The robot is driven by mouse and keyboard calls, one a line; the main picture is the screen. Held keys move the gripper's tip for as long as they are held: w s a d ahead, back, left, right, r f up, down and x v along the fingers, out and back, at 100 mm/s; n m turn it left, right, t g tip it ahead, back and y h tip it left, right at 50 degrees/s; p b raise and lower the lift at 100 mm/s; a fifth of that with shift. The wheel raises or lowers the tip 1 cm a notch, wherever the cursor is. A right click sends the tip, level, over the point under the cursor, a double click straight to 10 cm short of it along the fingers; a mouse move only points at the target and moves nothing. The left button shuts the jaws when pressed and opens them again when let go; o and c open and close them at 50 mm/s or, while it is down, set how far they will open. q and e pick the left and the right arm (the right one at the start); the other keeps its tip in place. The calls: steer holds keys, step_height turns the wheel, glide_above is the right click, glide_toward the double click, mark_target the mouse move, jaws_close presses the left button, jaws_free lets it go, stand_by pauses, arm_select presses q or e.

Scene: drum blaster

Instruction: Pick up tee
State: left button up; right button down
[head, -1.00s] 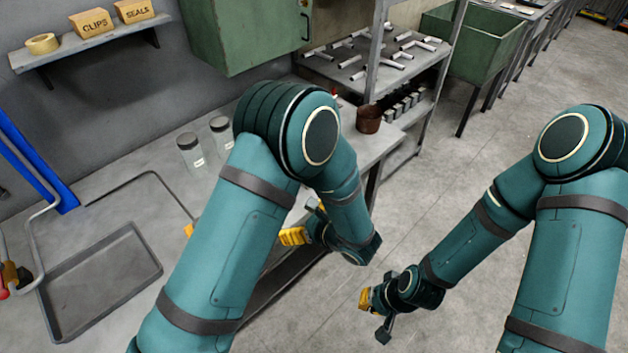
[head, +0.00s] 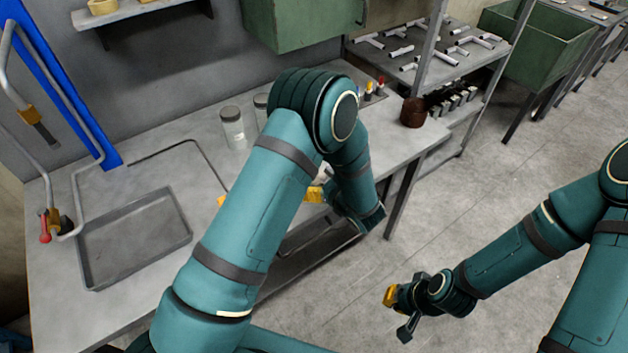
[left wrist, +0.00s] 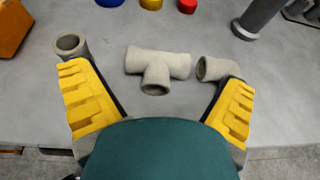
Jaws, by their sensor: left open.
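In the left wrist view a grey tee (left wrist: 158,64) lies on the bench top, its short branch pointing toward my gripper. My left gripper (left wrist: 156,80) is open and empty, its yellow fingers spread to either side of the tee. I cannot tell its height above the bench. A grey elbow (left wrist: 217,69) lies just right of the tee, near the right finger. Another grey pipe piece (left wrist: 72,45) is by the left finger, partly hidden by it. In the head view my left arm hides the tee. My right gripper (head: 396,311) hangs over the floor, away from the bench.
The bench holds a grey tray (head: 135,240), a jar (head: 233,128) and a brown cup (head: 413,112). Blue, yellow and red items (left wrist: 151,4) stand beyond the tee. A rack shelf (head: 425,62) with more pipe fittings is at the back.

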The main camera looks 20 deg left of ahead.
arm_select(q)
steer(key=shift+x, duration=1.55)
steer(key=shift+s, duration=0.1)
steer(key=shift+c, duration=0.3)
steer(key=c, duration=1.2)
